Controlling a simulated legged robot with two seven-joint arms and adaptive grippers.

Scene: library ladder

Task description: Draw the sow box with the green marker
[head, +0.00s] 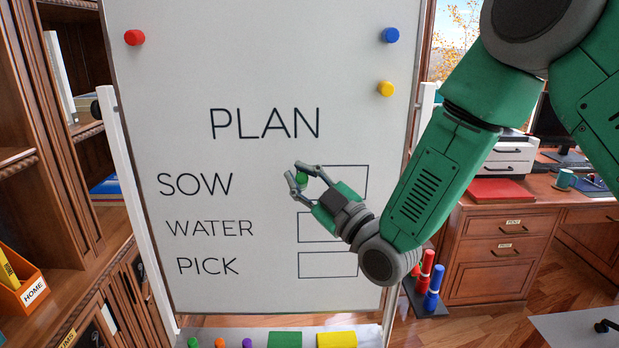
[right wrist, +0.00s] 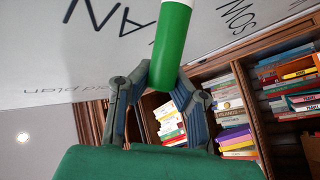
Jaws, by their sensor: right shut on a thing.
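The whiteboard (head: 200,70) stands upright in front of me, lettered PLAN, SOW, WATER and PICK. The sow box (head: 367,183) is an outlined rectangle right of SOW; its left part is hidden behind my gripper. No green ink shows in its visible part. My right gripper (head: 299,177) is shut on the green marker (head: 301,179), in front of the sow box's left side. In the right wrist view the green marker (right wrist: 172,45) sits between the fingertips, its white end toward the board. Whether it touches the board I cannot tell. My left gripper is not in view.
The water box is partly covered by my gripper; the pick box (head: 328,265) is clear. Red (head: 134,38), blue (head: 391,35) and yellow (head: 386,88) magnets sit on the board. A tray below holds a green block (head: 285,339) and a yellow block (head: 336,339). A bookcase stands left, a desk right.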

